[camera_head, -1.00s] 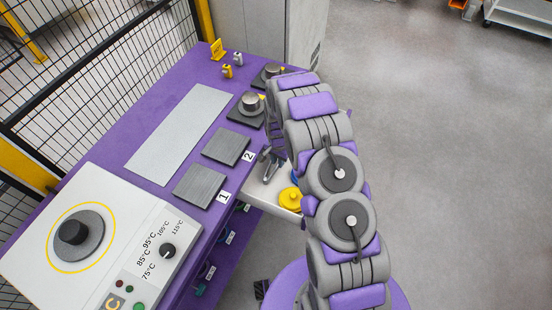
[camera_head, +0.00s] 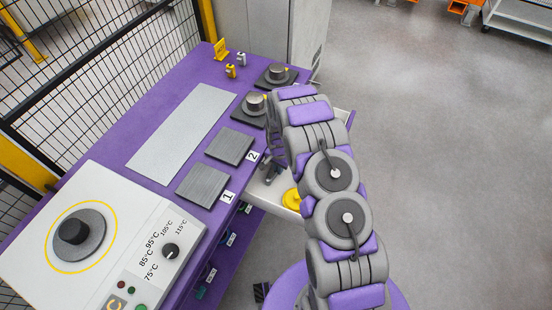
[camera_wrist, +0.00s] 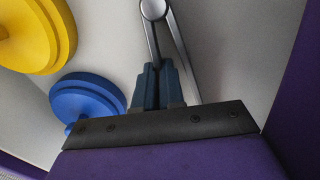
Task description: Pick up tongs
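The tongs (camera_wrist: 181,45) are grey metal with a round pivot at the top of the wrist view and two legs spreading downward. They lie in a light drawer (camera_head: 263,191) under the purple bench. My gripper (camera_wrist: 157,66) points down into the drawer, with its dark blue-grey fingers close together. One leg runs to the fingertips and disappears behind them; the other passes just right of the fingers. I cannot tell whether the fingers clamp the leg. In the head view my arm hides much of the drawer.
A yellow disc-shaped part (camera_wrist: 30,35) and a blue one (camera_wrist: 85,100) lie left of the tongs in the drawer. The bench (camera_head: 125,120) carries numbered dark plates (camera_head: 203,185) and a heater unit (camera_head: 150,225). Open floor (camera_head: 445,170) lies to the right.

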